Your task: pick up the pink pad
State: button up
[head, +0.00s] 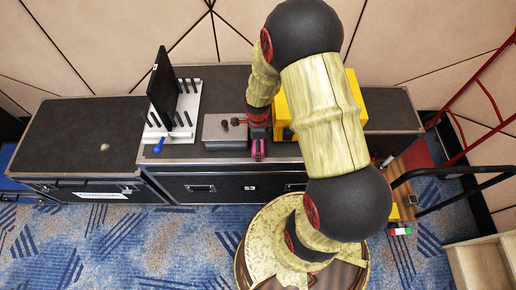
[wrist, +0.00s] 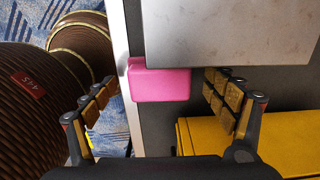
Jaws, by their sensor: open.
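The pink pad (wrist: 161,84) is a small block with rounded edges, lying at the metal-edged front rim of the black case (head: 225,152). In the head view, the pink pad (head: 258,149) shows just below my gripper, partly hidden. In the wrist view, my gripper (wrist: 160,80) is open, with one finger left of the pad and one right of it. Both fingers are apart from the pad, and nothing is held. How far the fingertips reach down beside it I cannot tell.
A grey metal box (wrist: 225,28) stands right behind the pad. A yellow case (wrist: 285,140) is close to the right finger. A white rack (head: 185,118) with black pegs and a dark panel stands further left. The left case top (head: 80,140) is mostly clear.

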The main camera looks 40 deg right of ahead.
jog(key=shift+f, duration=0.1)
jog(key=c, duration=0.3)
jog(key=shift+s+f, duration=0.1)
jog(key=shift+s, duration=0.05)
jog(key=c, duration=1.3)
jog(key=shift+o, duration=0.2)
jog(key=shift+r, duration=0.35)
jog(key=r+p, duration=0.2)
jog(key=r, duration=0.1)
jog(key=shift+s+a+r, duration=0.1)
jog(key=shift+s+r, duration=0.1)
jog(key=shift+r, duration=0.1)
jog(key=s+a+r+p, duration=0.3)
jog(key=s+r, duration=0.6)
jog(key=s, duration=0.3)
jog(key=shift+s+a+p, duration=0.3)
jog(key=shift+s+p, duration=0.1)
jog(key=shift+p, duration=0.15)
